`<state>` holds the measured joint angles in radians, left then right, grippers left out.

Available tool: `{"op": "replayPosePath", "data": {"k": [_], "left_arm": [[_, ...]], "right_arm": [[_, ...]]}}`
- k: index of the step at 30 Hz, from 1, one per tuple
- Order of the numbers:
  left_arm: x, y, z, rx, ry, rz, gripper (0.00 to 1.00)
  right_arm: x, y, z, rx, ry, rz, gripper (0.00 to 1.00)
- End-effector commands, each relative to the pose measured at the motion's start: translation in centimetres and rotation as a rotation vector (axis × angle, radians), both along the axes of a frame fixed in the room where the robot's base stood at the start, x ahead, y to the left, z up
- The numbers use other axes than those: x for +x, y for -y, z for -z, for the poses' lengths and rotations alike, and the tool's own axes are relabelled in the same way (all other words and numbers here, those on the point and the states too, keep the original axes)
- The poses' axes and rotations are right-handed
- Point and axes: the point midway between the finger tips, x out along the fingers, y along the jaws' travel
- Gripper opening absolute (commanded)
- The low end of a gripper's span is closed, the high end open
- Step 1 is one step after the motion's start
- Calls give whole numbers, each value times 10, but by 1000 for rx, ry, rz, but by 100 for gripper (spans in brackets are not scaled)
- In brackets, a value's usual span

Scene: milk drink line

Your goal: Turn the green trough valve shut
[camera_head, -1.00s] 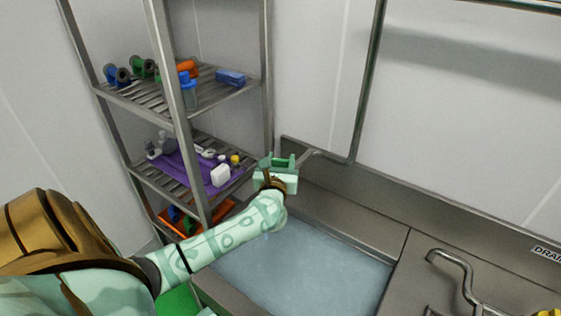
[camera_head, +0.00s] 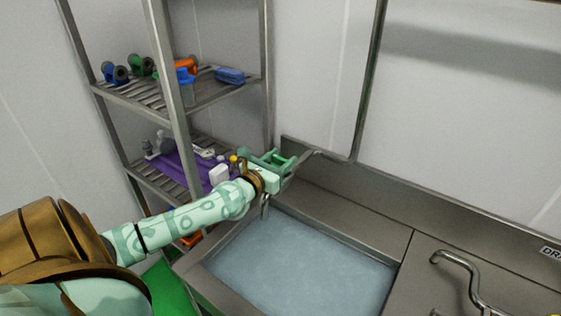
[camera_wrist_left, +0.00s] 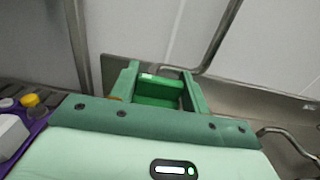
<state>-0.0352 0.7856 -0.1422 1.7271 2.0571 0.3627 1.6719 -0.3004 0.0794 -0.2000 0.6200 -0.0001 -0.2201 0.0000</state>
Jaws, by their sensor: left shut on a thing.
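My left gripper (camera_head: 283,162) reaches over the back left corner of the water-filled trough (camera_head: 215,290). In the left wrist view its two green fingers (camera_wrist_left: 158,88) are shut on the green trough valve (camera_wrist_left: 158,90), a bright green piece with a small pale mark. The fingers stand on both sides of it. In the head view the gripper's body and fingers hide most of the valve, and its turn angle cannot be told. A metal spout (camera_head: 265,207) shows just below the gripper. My right gripper is not in view.
A metal shelf rack (camera_head: 178,110) stands close to the left of my arm, with coloured fittings and a purple mat (camera_head: 180,168) holding bottles. A bent metal pipe (camera_head: 366,90) runs up the back wall. A steel counter (camera_head: 425,275) with a curved tap (camera_head: 462,270) lies right.

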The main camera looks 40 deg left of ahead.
Motion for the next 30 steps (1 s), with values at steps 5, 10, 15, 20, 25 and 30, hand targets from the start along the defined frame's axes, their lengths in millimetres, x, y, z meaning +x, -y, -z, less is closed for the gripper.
{"op": "replayPosePath", "data": {"k": [5,10,15,20,25,30], "left_arm": [[0,1,1,0,-2,3,24],[0,1,1,0,-2,3,52],[0,0,0,0,-1,2,68],[0,0,0,0,-1,2,68],[-13,2,1,1,-2,2,68],[-48,5,3,-1,-6,2,68]], "right_arm": [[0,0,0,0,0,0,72],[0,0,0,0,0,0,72],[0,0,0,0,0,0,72],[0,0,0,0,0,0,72],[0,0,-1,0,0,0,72],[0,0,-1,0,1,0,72]]}}
